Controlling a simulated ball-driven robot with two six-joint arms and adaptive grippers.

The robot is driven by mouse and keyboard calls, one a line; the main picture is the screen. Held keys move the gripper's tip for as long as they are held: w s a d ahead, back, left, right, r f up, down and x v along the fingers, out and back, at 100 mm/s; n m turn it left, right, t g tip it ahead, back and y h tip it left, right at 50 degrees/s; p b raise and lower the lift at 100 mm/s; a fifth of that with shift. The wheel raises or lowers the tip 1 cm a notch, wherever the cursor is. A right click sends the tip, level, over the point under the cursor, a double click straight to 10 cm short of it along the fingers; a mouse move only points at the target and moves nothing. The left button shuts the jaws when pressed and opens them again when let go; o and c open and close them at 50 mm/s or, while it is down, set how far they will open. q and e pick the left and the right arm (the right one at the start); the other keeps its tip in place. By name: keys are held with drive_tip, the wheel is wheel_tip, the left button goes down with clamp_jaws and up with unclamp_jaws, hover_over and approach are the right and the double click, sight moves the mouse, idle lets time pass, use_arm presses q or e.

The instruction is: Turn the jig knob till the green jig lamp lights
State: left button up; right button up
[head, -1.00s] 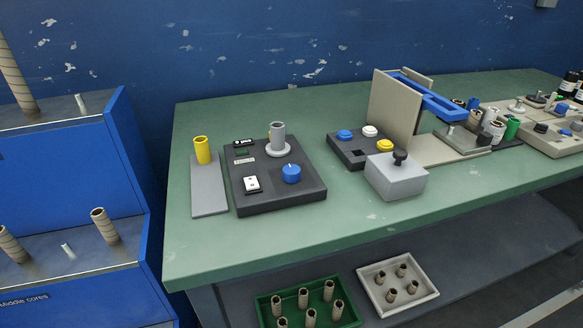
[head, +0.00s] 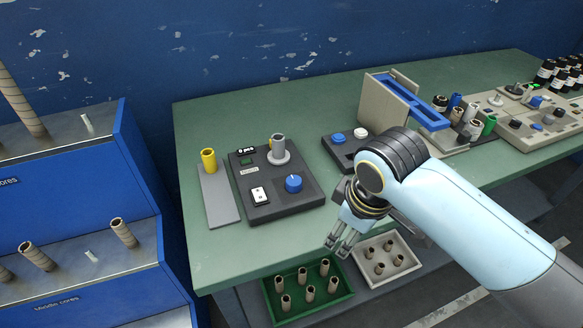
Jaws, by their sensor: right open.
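The jig is a dark box on the green bench (head: 240,111), at the middle left of the head view. Its blue knob (head: 293,183) stands at the right front of its top. A small dark green lamp or display (head: 247,161) sits at its upper left and looks unlit. A grey core (head: 278,146) stands on a round disc at its back right. My right gripper (head: 341,243) is open and empty, pointing down near the bench's front edge, to the right of and nearer than the knob, apart from it. My left gripper does not show.
A yellow core (head: 208,158) stands on a grey plate left of the jig. A button box (head: 334,148) is behind my right arm. Green (head: 345,295) and white (head: 412,263) trays of cores lie below the bench front. A blue core rack (head: 150,200) stands at left.

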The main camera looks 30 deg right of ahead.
wheel_tip(320, 180, up, 5)
drive_tip(key=w, duration=0.1)
drive_tip(key=r+n+g+p, duration=0.1)
drive_tip(key=n+g, duration=0.1)
drive_tip(key=n, duration=0.7)
hover_over(295, 181)
wheel_tip(295, 181, down, 10)
drive_tip(key=shift+w+f+b, duration=0.1)
drive_tip(key=shift+b, duration=0.2)
drive_tip(key=c, duration=1.1)
